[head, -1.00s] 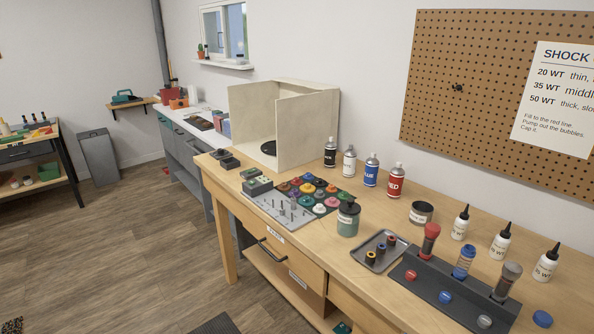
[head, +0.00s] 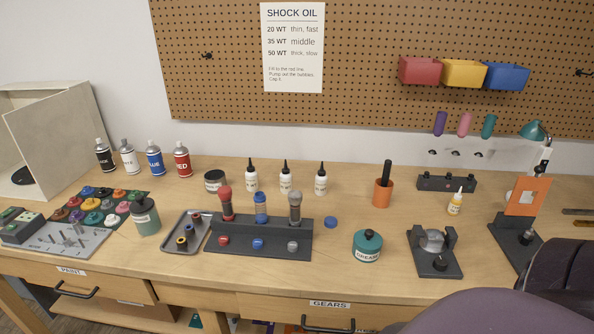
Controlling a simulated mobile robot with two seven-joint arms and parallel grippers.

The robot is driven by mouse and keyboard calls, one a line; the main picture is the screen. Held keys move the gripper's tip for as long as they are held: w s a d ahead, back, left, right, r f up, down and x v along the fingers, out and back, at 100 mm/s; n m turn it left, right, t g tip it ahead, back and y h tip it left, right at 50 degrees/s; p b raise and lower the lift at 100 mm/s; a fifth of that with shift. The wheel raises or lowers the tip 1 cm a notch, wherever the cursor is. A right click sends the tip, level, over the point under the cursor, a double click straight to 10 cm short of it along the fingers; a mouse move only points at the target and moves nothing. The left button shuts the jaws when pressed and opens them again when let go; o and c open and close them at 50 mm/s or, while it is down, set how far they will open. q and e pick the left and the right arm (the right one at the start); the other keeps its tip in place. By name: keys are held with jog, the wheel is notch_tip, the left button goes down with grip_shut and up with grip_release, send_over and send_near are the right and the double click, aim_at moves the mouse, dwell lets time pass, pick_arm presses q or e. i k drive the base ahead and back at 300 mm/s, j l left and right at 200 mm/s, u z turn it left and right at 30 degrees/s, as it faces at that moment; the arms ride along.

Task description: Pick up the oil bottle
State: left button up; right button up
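Three white oil bottles with black pointed nozzles stand upright in a row at the back of the workbench: left (head: 251,179), middle (head: 285,181) and right (head: 320,183). Their labels are too small to read surely. They stand apart from one another, behind a dark shock stand (head: 260,241) holding red, blue and grey-topped shocks that rise in front of them. Neither of my grippers is in view.
A round dark tin (head: 215,181) stands left of the bottles, an orange cup (head: 382,193) to their right. A blue cap (head: 330,222) and a teal grease jar (head: 367,245) are nearer the front. Bare wood (head: 345,200) lies right of the bottles. Large dark rounded shapes cover the lower right.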

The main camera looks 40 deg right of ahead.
aim_at(321, 181)
jog(key=z, duration=1.55)
